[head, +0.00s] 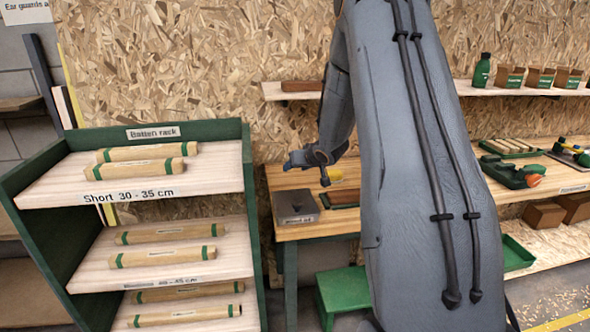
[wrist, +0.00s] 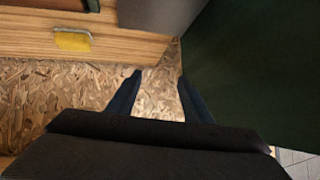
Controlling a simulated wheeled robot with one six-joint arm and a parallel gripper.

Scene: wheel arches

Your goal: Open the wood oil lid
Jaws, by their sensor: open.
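The wood oil box (head: 296,207) is a small grey box with a label on its front. It stands at the left end of the wooden bench, and its top looks closed. A grey surface (wrist: 160,12) at the top of the wrist view seems to be the same box. My gripper (head: 289,163) is above the box and apart from it, pointing left. In the wrist view its two blue fingers (wrist: 158,75) are spread, with nothing between them.
The green batten rack (head: 245,180) stands just left of the bench and shows as a dark green panel (wrist: 255,70) in the wrist view. A yellow item (wrist: 73,39) lies on the bench (head: 330,227). The chipboard wall (head: 220,70) is behind.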

